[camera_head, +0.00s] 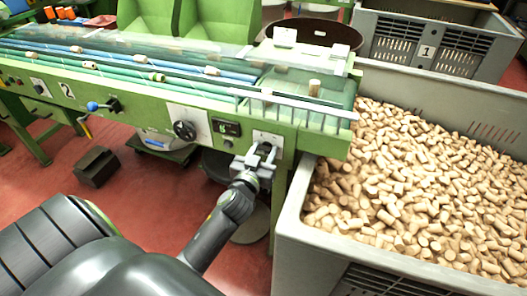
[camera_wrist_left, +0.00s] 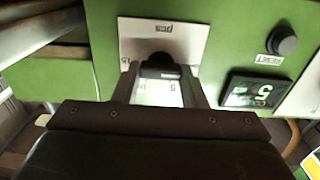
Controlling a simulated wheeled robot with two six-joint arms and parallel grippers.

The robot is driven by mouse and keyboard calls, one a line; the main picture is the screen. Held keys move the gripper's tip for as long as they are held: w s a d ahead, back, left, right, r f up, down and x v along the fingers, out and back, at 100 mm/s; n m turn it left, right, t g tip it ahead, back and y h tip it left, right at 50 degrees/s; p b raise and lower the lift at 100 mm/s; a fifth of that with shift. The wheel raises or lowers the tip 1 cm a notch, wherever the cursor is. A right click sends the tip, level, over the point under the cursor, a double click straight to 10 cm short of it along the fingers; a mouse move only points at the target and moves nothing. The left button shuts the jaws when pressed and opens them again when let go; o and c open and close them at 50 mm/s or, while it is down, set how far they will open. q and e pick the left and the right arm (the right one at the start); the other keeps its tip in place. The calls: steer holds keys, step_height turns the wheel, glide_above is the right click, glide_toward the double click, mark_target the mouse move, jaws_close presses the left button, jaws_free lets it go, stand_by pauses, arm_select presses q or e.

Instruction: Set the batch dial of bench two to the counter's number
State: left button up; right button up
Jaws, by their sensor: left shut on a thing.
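The green bench marked 2 (camera_head: 66,90) runs across the head view. Its batch dial is a dark knob (camera_wrist_left: 158,62) on a pale plate (camera_wrist_left: 190,38) lettered upside down in the wrist view; the plate also shows in the head view (camera_head: 268,136). My left gripper (camera_head: 262,158) is shut on the knob, its fingers on either side of it. The fingers hide part of the scale, and the knob's setting cannot be read. The counter (camera_wrist_left: 252,92) is a black display beside the plate; its digit looks like a 5 in the wrist view. My right gripper is not in view.
A black button (camera_wrist_left: 285,42) sits above the counter in the wrist view. A black handwheel (camera_head: 185,130) is left of the counter. A grey crate of corks (camera_head: 290,245) stands close to the gripper's right. Open red floor (camera_head: 140,190) lies left.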

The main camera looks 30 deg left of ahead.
arm_select(q)
steer(key=shift+m, duration=0.3)
steer(key=m, duration=0.4)
steer(key=shift+d+p, duration=0.1)
steer(key=shift+p, duration=0.3)
steer(key=m, duration=0.3)
steer(key=m+p, duration=0.1)
steer(key=m, duration=0.2)
steer(key=shift+d+f, duration=0.1)
steer(key=shift+m, duration=0.5)
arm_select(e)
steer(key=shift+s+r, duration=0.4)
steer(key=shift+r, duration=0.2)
arm_select(q)
steer(key=shift+f, duration=0.1)
steer(key=o, duration=0.9)
steer(key=shift+o, duration=0.5)
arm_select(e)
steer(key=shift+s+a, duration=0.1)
